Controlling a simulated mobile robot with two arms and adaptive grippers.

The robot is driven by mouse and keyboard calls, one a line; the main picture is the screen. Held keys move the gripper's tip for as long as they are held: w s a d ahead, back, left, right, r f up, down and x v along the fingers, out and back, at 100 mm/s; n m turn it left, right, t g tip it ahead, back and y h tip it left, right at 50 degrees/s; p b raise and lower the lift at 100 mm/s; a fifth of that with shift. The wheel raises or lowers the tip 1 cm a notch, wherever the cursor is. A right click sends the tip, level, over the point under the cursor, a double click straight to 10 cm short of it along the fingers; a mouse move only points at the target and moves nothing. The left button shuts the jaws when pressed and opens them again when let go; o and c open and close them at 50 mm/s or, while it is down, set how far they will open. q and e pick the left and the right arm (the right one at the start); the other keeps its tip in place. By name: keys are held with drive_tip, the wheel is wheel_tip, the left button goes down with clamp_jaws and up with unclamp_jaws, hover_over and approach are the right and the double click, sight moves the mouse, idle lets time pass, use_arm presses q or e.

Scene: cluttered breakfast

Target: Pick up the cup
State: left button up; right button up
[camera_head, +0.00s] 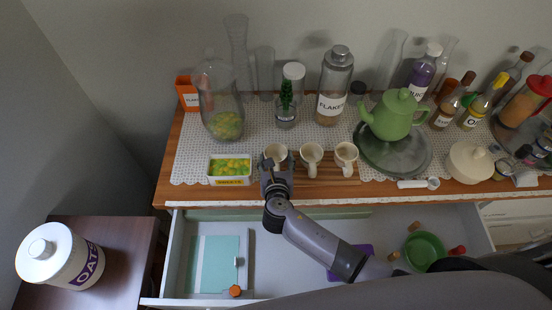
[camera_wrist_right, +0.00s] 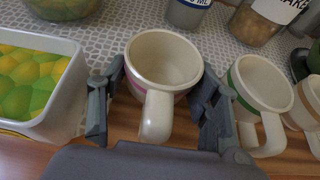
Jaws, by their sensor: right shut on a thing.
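Three cream cups stand in a row near the front edge of the counter. The leftmost cup (camera_head: 276,152) is at my right gripper (camera_head: 274,165); in the wrist view this cup (camera_wrist_right: 163,62) has a pink band and its handle points toward me. My right gripper's fingers (camera_wrist_right: 158,105) are on both sides of it, shut on it. The middle cup (camera_head: 311,154) with a green band (camera_wrist_right: 262,84) stands just to the right, close to the right finger. The right cup (camera_head: 346,153) stands beyond it. My left gripper does not show.
A tub of yellow-green pieces (camera_head: 230,181) is close on the left. A glass jar (camera_head: 222,110) and a flakes jar (camera_head: 334,85) stand behind. A green teapot (camera_head: 394,115) sits on a tray (camera_head: 424,160) at right. An open drawer (camera_head: 300,275) lies below my right arm.

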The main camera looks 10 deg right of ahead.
drive_tip(key=c, duration=0.7)
wheel_tip(320, 180, up, 20)
drive_tip(key=shift+r+p, duration=0.1)
drive_tip(key=shift+p, duration=0.7)
